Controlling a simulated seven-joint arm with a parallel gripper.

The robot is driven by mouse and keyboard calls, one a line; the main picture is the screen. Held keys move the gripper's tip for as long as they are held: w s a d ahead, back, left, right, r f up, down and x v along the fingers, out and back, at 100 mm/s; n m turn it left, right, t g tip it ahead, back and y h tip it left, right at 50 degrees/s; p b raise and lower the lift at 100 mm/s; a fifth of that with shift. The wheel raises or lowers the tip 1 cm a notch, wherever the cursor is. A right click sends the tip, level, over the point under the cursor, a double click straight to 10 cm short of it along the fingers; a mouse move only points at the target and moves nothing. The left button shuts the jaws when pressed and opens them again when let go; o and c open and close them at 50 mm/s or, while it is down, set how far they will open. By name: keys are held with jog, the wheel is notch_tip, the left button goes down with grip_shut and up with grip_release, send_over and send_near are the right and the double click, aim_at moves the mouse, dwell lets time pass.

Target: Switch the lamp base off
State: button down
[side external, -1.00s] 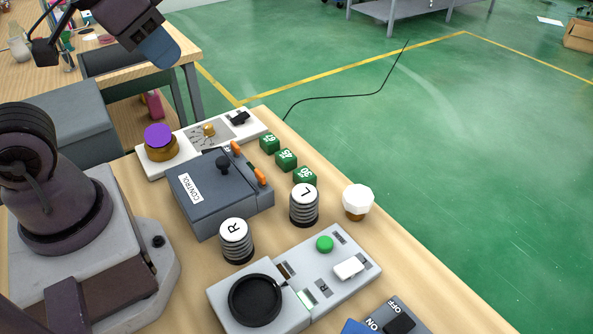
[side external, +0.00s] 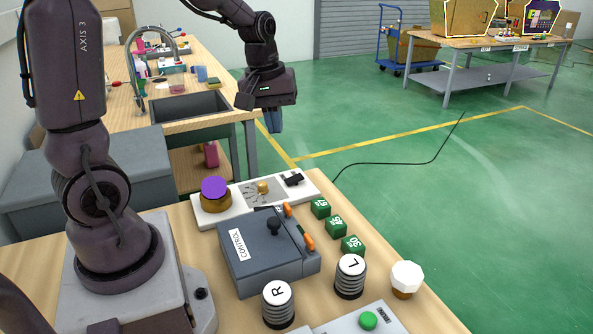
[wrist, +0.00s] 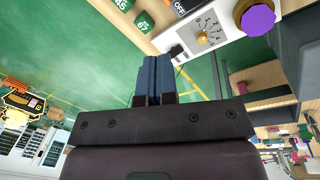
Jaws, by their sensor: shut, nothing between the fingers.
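I cannot tell for sure which thing is the lamp base. A white panel (side external: 233,204) carries a brass knob with a purple top (side external: 214,187), a small brass dial (side external: 263,187) and a black switch (side external: 293,180) at its right end. The switch also shows in the wrist view (wrist: 176,50), near the blue fingertips. A white faceted bulb on a brass foot (side external: 407,277) stands near the table's right edge. My gripper (side external: 275,122) is shut and empty, pointing down above and behind the panel; its fingers show in the wrist view (wrist: 153,60).
A grey control box (side external: 262,262) with a black joystick and orange levers stands in front of the panel. Green numbered blocks (side external: 336,226) and spring posts marked R (side external: 278,303) and L (side external: 350,276) stand nearby. The air around my gripper looks clear.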

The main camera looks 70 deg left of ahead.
aim_at(298, 176)
jog(key=w+a+f+n, duration=0.4)
jog(key=a+n, duration=0.3)
jog(key=n, duration=0.5)
jog(key=w+a+f+n, duration=0.4)
jog(key=a+n, duration=0.3)
jog(key=n, duration=0.4)
jog(key=shift+a+f+n+t, duration=0.4)
jog(key=shift+f, duration=0.05)
jog(key=shift+w, duration=0.1)
jog(key=x, duration=1.4)
jog(key=shift+a, duration=0.2)
